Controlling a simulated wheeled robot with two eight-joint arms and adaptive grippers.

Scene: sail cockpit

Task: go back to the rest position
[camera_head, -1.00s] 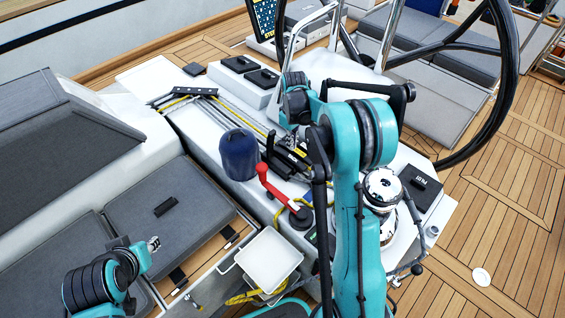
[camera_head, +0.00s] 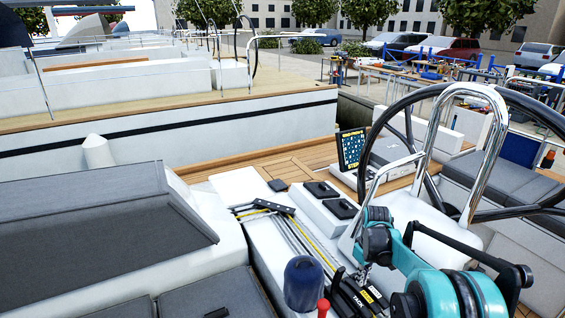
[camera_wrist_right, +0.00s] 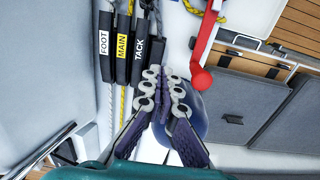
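My right gripper (camera_wrist_right: 165,92) shows in the right wrist view with its two purple fingers drawn together at the tips, with nothing seen between them. In the head view the right gripper (camera_head: 362,273) hangs below the teal wrist, partly hidden, over the cockpit console near the rope clutches. The black clutch levers marked FOOT, MAIN and TACK (camera_wrist_right: 139,50) lie just beyond the fingertips in the wrist view. My left gripper is outside the head view.
A dark blue covered winch (camera_head: 303,283) stands on the console, with the red handle (camera_wrist_right: 203,50) beside it. The steering wheel (camera_head: 375,135) and steel rail (camera_head: 484,165) rise close to my right arm. Grey cushions (camera_head: 215,298) lie at lower left.

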